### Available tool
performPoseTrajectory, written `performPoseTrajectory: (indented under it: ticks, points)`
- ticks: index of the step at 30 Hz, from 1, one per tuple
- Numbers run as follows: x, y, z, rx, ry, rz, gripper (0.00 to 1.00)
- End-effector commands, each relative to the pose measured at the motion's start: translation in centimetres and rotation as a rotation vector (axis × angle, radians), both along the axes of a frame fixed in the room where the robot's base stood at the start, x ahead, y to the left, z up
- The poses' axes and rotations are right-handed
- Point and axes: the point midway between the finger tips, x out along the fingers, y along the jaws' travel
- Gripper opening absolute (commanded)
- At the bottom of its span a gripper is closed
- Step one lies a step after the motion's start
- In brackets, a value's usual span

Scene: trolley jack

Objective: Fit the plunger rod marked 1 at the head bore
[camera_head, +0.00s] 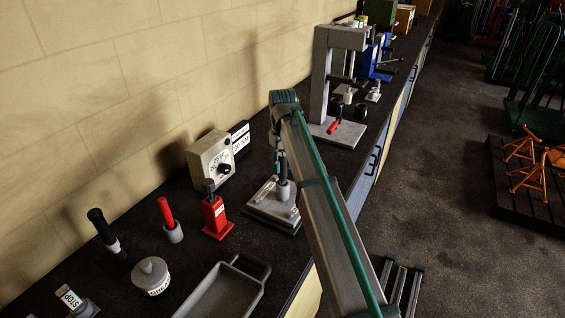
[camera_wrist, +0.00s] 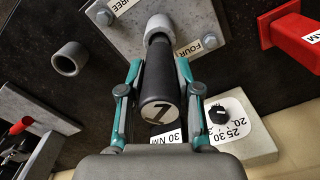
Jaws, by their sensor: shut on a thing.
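The plunger rod marked 1 (camera_wrist: 158,88) is a dark cylinder with a pale end face bearing a 1. My gripper (camera_wrist: 157,72) is shut on it, one teal-and-grey finger on each side. The rod's far end meets a light grey collar (camera_wrist: 158,27) on a grey plate (camera_wrist: 112,36); I cannot tell how deep it sits. In the head view the dark rod (camera_head: 283,168) stands about upright above the collar (camera_head: 283,187) on the plate (camera_head: 262,207). My arm hides much of the gripper there. The plate's visible labels read THREE and FOUR.
A dial box (camera_head: 212,158), a red post (camera_head: 215,215), a red-handled rod (camera_head: 167,218) and a black-handled rod (camera_head: 103,230) stand left. A grey press frame (camera_head: 322,80) stands behind. A tray (camera_head: 222,290) lies in front. An empty grey ring (camera_wrist: 70,58) shows beside the plate.

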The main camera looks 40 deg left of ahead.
Motion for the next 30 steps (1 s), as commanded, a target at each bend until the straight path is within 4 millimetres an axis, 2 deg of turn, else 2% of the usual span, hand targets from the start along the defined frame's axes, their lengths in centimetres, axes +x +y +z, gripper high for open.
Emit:
performPoseTrajectory:
  ticks: [30]
  points:
    - [0.0,0.0,-2.2,0.001,0.000,0.000,0.00]
